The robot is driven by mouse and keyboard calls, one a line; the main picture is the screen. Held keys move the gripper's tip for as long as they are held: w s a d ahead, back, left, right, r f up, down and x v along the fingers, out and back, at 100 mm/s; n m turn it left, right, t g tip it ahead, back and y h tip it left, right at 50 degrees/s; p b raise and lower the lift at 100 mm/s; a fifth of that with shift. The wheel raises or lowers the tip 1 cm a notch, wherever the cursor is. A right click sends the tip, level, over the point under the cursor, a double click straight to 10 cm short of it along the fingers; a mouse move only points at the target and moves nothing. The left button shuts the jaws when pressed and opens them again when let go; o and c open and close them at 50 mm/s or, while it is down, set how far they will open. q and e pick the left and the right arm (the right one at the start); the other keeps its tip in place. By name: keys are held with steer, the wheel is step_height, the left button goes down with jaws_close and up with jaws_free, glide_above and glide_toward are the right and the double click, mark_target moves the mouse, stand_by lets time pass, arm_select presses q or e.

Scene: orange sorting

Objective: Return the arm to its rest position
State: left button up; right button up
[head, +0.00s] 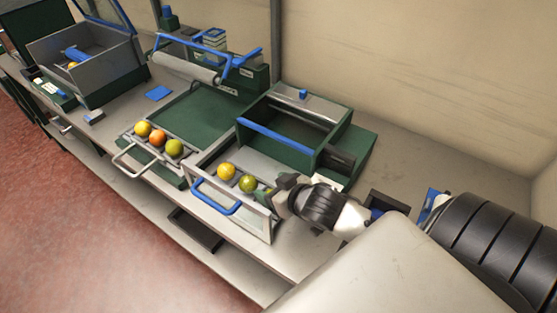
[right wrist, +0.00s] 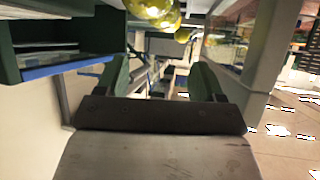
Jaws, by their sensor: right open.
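My right gripper (head: 279,192) is at the right end of a pulled-out tray with a blue handle (head: 216,197). Its fingers also show in the right wrist view (right wrist: 160,76), spread apart with nothing between them. In that tray lie an orange-yellow fruit (head: 226,170), a yellow-green fruit (head: 248,183) and a greener one partly hidden by the gripper. Yellow-green fruit (right wrist: 152,8) also shows at the top of the right wrist view, beyond the fingers. My right arm reaches in from the lower right. My left gripper is not in view.
A second tray (head: 127,141) to the left holds three fruits. A green box with a blue bar (head: 275,135) stands behind the right tray. A grey bin (head: 85,62) is at the far left. The wall closes off the back; floor is open at the left front.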

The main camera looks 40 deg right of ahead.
steer(key=shift+v, duration=1)
